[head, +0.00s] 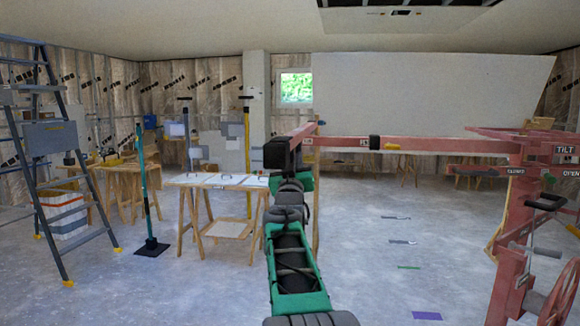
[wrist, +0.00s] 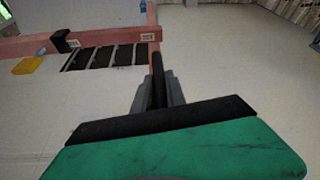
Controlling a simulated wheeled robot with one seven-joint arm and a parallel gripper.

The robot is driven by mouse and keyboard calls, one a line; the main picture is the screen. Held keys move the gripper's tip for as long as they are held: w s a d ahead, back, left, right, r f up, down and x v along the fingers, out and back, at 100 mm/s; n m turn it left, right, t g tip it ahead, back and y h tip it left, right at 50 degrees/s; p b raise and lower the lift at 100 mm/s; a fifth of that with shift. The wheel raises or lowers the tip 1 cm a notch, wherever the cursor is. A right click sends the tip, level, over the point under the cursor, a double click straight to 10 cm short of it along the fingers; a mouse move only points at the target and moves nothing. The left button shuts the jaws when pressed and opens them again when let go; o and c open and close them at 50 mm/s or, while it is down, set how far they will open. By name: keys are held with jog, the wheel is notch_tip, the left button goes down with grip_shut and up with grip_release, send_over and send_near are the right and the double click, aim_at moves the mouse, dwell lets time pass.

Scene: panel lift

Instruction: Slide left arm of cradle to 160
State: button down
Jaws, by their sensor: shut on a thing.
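The cradle's left arm (head: 350,143) is a pink-red bar that runs left from the lift's mast, with a white label near its outer end. A black block (head: 374,142) and a yellow piece sit on it. In the wrist view the pink bar (wrist: 100,38) crosses the upper left and meets an upright pink end piece (wrist: 151,22). My gripper (wrist: 157,88) has its grey fingers closed around a dark upright part just below that end piece. In the head view my dark gripper head hides part of the bar's outer end. I cannot read a 160 mark.
A large pale panel (head: 430,95) stands behind the cradle. The pink lift mast (head: 518,190) with TILT, CLOSED and OPEN signs is at right. A work table (head: 218,181), a grey stepladder (head: 50,140) and a green-and-black prop (head: 147,195) are left. Floor right of my arm is mostly clear.

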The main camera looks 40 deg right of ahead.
jog(key=shift+w+a, duration=0.25)
jog(key=shift+w, duration=0.1)
jog(key=c, duration=1.4)
grip_release()
jog(key=shift+o, duration=0.2)
jog(key=b+v, duration=0.2)
jog(key=v, duration=0.6)
